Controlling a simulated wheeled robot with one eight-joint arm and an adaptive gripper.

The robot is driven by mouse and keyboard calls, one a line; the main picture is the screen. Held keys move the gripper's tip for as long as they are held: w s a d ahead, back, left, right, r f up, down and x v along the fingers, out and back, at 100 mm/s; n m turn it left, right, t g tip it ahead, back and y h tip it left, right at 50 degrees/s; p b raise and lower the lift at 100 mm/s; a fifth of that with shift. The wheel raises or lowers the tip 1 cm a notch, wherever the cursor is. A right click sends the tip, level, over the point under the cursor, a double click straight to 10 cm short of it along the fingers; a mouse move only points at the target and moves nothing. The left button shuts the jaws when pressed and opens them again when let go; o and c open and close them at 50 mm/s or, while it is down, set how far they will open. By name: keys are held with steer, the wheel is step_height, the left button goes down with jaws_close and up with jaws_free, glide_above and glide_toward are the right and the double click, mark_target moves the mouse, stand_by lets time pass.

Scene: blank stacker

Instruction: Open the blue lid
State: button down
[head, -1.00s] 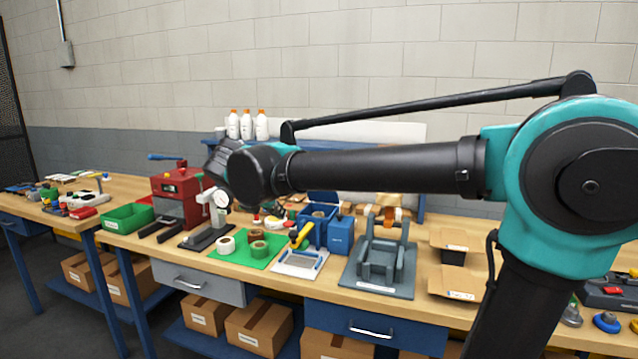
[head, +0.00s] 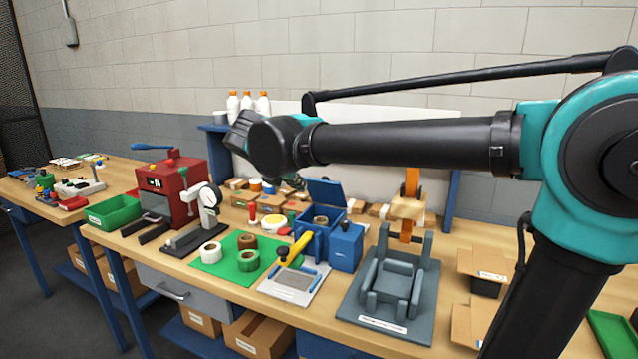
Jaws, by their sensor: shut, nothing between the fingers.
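A blue lid (head: 326,193) stands raised at the back of a blue box (head: 307,240) in the middle of the workbench. The box is open at the top and a brown roll (head: 321,220) shows inside it. A second, smaller blue box (head: 347,249) with a dark knob on top stands right beside it, and its top looks closed. My gripper (head: 294,182) is mostly hidden behind my dark wrist. Only a small dark part shows below the wrist, above and left of the raised lid, apparently apart from it. Nothing is seen held in it.
A green mat (head: 212,267) with tape rolls and a white tray with a yellow-handled tool (head: 296,250) lie in front. A grey fixture (head: 388,285) stands right, a red machine (head: 175,190) and gauge stand (head: 207,205) left. White bottles (head: 247,103) stand behind.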

mark_target(319, 181)
steer(key=x, duration=0.9)
steer(key=shift+w+d+f, duration=0.1)
steer(key=shift+w+d, duration=0.05)
steer(key=shift+w, duration=0.1)
steer(key=shift+w+d+r, duration=0.3)
steer(key=shift+w+r, duration=0.2)
steer(key=shift+w, duration=0.35)
steer(key=shift+w+d+r, duration=0.3)
steer(key=shift+w+r, duration=0.2)
steer(key=shift+w, duration=0.3)
steer(key=shift+w+d+r+g+y, duration=0.15)
steer(key=shift+w+r+g, duration=0.25)
steer(key=shift+w+g, duration=0.1)
steer(key=shift+w+d+r+g+y, duration=0.15)
steer(key=shift+w+d+r+g, duration=0.05)
steer(key=shift+w+r+g, duration=0.25)
steer(key=w+g, duration=0.1)
steer(key=w+d+r+g, duration=0.1)
steer(key=shift+w+r+y, duration=0.25)
steer(key=shift+w+y, duration=0.15)
steer(key=shift+w+d+r+g, duration=0.15)
steer(key=shift+w, duration=0.35)
steer(key=shift+w+d+r+g, duration=0.1)
steer(key=shift+w+d+r, duration=0.05)
steer(key=shift+w, duration=0.3)
steer(key=shift+s, duration=0.1)
